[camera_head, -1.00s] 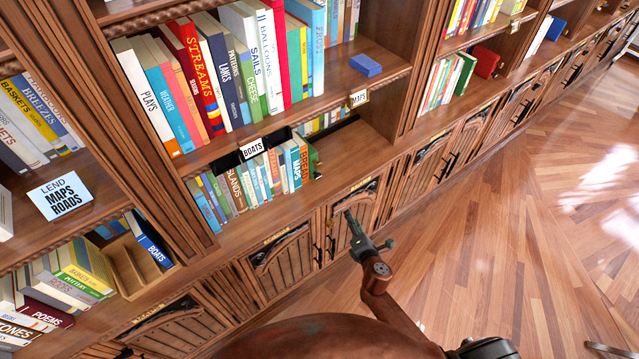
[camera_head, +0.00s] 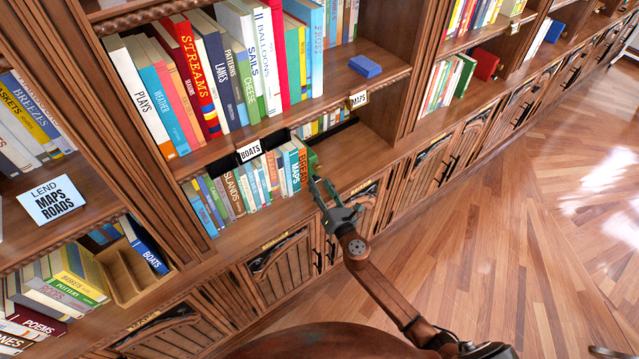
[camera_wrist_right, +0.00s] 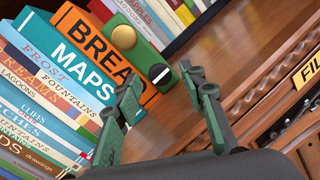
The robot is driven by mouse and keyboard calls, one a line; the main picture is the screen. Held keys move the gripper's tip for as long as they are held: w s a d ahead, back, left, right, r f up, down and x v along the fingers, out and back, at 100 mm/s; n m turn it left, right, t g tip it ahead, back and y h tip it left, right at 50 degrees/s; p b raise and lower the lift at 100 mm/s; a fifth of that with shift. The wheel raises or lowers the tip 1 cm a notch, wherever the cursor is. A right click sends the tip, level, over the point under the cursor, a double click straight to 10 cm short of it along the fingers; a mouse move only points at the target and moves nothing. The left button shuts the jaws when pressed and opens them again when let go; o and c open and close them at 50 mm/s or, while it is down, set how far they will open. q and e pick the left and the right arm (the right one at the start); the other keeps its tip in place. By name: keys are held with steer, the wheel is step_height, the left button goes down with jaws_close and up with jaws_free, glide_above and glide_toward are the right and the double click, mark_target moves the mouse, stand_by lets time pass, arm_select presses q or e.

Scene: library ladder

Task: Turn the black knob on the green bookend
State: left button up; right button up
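The green bookend (camera_head: 313,159) stands at the right end of the lower book row. In the right wrist view the green bookend (camera_wrist_right: 140,50) carries a round brass knob (camera_wrist_right: 124,37) and a round black knob (camera_wrist_right: 159,74) with a white line across it. My right gripper (camera_head: 322,187) is just in front of the bookend. In the right wrist view its green-padded fingers (camera_wrist_right: 160,78) are apart, with the black knob showing between their tips; contact cannot be told. My left gripper is not in view.
The orange BREAD book (camera_wrist_right: 88,38) and teal MAPS book (camera_wrist_right: 80,60) stand beside the bookend. The shelf right of it (camera_head: 355,155) is bare. The upper shelf's edge with its MAPS label (camera_head: 358,98) runs above. Cabinet doors (camera_head: 285,262) are below.

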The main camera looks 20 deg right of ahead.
steer(key=shift+w+a, duration=0.1)
steer(key=shift+w, duration=0.7)
steer(key=shift+c, duration=0.4)
jaws_close()
